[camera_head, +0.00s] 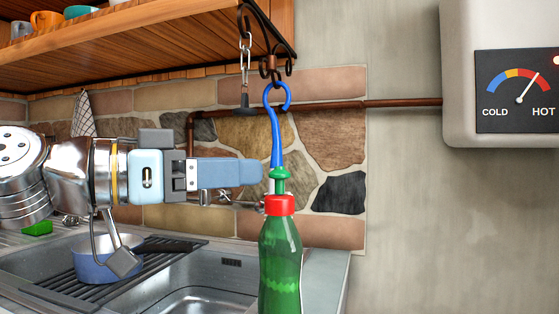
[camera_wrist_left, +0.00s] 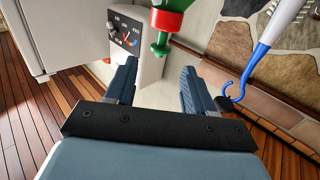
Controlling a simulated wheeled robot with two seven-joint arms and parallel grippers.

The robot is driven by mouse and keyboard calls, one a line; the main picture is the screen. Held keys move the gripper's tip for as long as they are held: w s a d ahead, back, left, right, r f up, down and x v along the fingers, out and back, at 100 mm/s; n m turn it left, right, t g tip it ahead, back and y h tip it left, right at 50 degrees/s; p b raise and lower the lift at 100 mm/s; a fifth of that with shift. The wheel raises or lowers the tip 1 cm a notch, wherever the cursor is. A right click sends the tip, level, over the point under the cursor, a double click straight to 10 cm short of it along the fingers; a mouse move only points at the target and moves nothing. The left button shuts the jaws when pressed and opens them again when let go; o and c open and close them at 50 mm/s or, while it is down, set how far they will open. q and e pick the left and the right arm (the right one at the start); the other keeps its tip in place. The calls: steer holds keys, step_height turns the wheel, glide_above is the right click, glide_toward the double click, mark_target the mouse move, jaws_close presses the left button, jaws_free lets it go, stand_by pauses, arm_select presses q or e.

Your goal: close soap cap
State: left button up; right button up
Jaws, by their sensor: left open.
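The green soap bottle (camera_head: 280,262) shows upright at the lower middle of the head view, its base cut off. It has a red collar (camera_head: 280,205) and a green cap (camera_head: 280,180) on top. The cap stands up above the collar. My left gripper (camera_head: 262,172) comes in level from the left, its tips close to the cap. In the left wrist view, which looks upside down, the open fingers (camera_wrist_left: 158,72) have the green cap (camera_wrist_left: 160,49) just ahead of the gap between them. The red collar (camera_wrist_left: 166,21) is behind it. Contact cannot be told. My right gripper is out of view.
A sink (camera_head: 205,285) and a blue pot (camera_head: 92,262) are at left. A water heater (camera_head: 460,70) is at right.

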mark_target(280, 169)
arm_select(q)
steer(key=p+x, duration=0.1)
steer(key=x, duration=0.6)
steer(key=shift+c, duration=0.5)
jaws_close()
